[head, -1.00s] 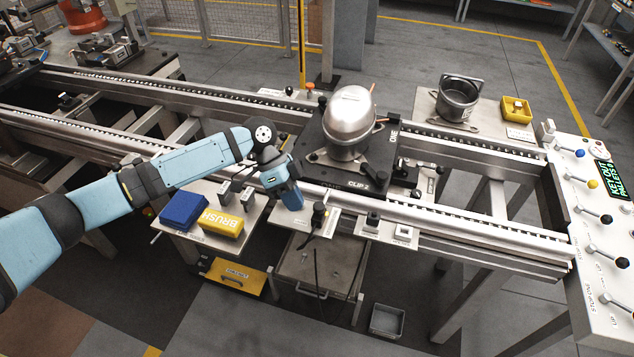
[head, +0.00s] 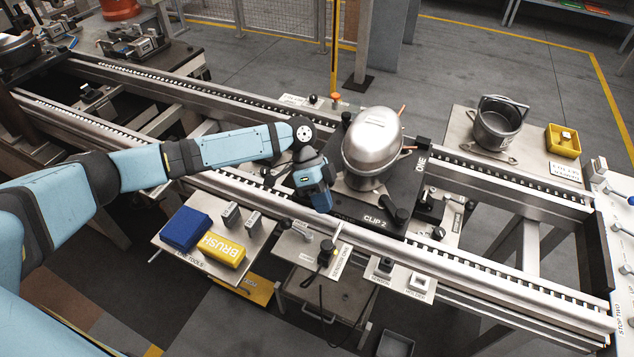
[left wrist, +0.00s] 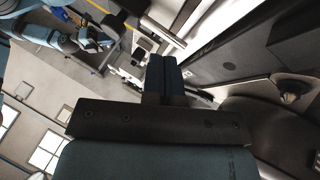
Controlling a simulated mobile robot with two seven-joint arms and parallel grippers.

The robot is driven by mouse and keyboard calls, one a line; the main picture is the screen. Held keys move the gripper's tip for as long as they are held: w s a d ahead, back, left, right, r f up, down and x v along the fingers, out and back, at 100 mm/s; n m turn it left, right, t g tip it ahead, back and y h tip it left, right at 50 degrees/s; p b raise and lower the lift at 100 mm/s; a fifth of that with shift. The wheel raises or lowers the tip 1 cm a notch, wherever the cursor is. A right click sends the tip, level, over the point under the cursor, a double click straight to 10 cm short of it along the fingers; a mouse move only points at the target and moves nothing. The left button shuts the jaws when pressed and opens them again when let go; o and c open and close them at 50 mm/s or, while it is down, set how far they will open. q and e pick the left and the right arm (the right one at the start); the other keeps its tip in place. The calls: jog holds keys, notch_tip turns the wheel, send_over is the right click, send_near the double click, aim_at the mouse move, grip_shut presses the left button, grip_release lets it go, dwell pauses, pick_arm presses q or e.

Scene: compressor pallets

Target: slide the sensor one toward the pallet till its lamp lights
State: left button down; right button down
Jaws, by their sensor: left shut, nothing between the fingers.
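Sensor one (head: 325,251), a dark upright part with a bit of yellow and a cable below it, stands on a small plate labelled SENSOR ONE at the near rail. The black pallet (head: 401,177), marked ONE and CLIP 2, sits on the rails and carries a silver compressor (head: 372,140). My left gripper (head: 321,208) is shut and empty, pointing down beside the pallet's near left corner, above and behind sensor one and apart from it. Its closed blue fingers show in the left wrist view (left wrist: 165,75). I cannot make out a lit lamp. My right gripper is out of view.
A pot (head: 499,123) and a yellow bin (head: 563,141) stand beyond the far rail.

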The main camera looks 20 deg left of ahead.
aim_at(333, 239)
pick_arm(q)
jog(key=shift+x, duration=1.1)
jog(key=s, duration=0.1)
jog(key=s+d+p, duration=0.1)
jog(key=s, duration=0.1)
jog(key=shift+f, duration=0.15)
jog(key=shift+s+d, duration=0.1)
jog(key=shift+s, duration=0.2)
jog(key=shift+s+f, duration=0.1)
jog(key=shift+s, duration=0.05)
